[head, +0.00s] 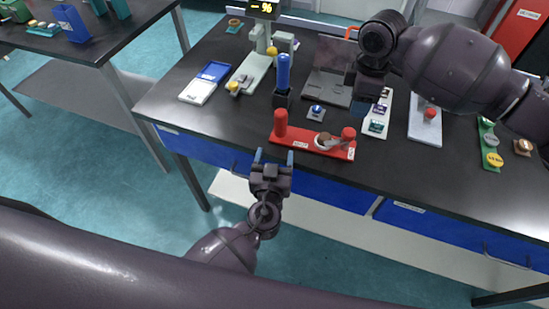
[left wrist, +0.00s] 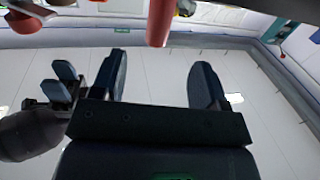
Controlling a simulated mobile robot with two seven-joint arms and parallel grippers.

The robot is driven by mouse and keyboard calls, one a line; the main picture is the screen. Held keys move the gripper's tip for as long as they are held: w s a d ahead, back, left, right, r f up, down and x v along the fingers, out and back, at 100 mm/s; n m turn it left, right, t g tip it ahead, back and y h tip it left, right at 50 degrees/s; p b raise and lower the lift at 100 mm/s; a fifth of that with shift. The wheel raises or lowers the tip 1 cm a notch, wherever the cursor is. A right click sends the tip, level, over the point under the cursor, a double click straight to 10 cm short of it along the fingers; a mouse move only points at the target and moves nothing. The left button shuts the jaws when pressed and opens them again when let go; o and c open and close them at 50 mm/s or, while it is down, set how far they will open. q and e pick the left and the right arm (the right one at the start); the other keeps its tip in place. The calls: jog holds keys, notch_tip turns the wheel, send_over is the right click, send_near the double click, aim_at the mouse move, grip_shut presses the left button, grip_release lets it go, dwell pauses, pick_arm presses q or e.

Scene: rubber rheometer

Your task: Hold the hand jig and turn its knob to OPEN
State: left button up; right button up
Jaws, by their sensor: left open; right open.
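The red hand jig (head: 300,146) lies near the table's front edge. It has a red upright post (head: 280,123) at its left end, a smaller red piece (head: 348,134) at its right end and a round pale-and-brown part (head: 323,142) between them. I cannot read its labels or tell the knob's setting. My left gripper (head: 274,157) is open and empty just in front of the jig's left end. In the left wrist view a red post (left wrist: 160,22) shows above and between its spread fingers (left wrist: 162,75), apart from them. My right gripper (head: 366,88) is open behind the jig; its fingertips are unclear.
A blue cylinder in a dark stand (head: 283,75) and a small blue-knobbed block (head: 316,113) stand behind the jig. A white strip with dark pieces (head: 377,115) and a pale plate with a red knob (head: 425,118) lie right. The left tabletop front is clear.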

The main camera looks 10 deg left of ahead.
aim_at(280, 128)
pick_arm(q)
jog(key=w, duration=1)
jog(key=shift+w+a, duration=0.15)
jog(key=shift+a, duration=0.2)
jog(key=shift+c, duration=0.2)
